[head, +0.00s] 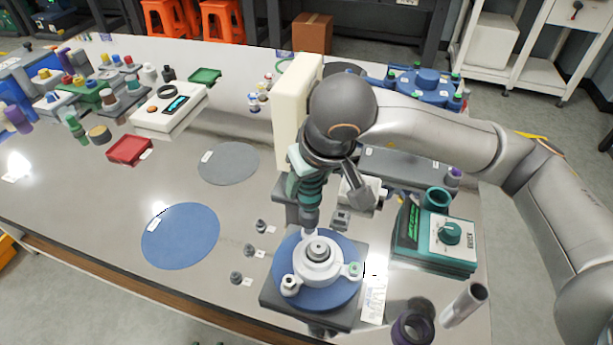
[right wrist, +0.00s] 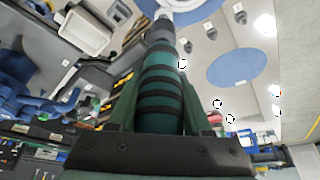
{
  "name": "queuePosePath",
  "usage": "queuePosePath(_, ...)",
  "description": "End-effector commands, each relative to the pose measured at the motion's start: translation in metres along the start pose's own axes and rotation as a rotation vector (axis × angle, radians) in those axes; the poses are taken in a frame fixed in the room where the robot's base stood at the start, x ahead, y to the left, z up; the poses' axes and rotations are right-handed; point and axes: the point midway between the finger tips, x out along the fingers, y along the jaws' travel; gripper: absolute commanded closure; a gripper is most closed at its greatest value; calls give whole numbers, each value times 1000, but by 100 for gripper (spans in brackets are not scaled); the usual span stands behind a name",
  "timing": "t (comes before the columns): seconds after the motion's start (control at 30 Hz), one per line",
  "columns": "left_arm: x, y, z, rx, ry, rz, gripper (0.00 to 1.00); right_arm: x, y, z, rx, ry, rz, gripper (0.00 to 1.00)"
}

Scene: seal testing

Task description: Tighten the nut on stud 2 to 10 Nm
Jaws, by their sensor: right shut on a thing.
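My right gripper (head: 301,176) is shut on a teal and black banded driver tool (head: 309,200). The tool hangs nearly upright, its tip at the back of the white flange (head: 313,270). The flange sits on a blue disc (head: 330,303) on a dark base plate. Two of its studs show clear of the tool: front left (head: 290,286) and right (head: 354,270). The back stud area is hidden by the tool; I cannot tell whether the tip is seated on a nut. The right wrist view shows the driver (right wrist: 163,90) between the fingers. My left gripper is not in view.
A teal unit with a dial (head: 448,233) stands right of the fixture. Several small grey parts (head: 249,249) with labels lie left of it. A blue mat (head: 180,236) and a grey mat (head: 229,163) lie bare. A purple cup (head: 412,328) stands front right.

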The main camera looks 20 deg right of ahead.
Motion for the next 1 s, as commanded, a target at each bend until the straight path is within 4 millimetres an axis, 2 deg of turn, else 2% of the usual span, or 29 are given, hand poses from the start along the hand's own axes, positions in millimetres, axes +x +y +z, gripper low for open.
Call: queuePosePath(1.0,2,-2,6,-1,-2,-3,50,3,0,1,1,3,-1,100)
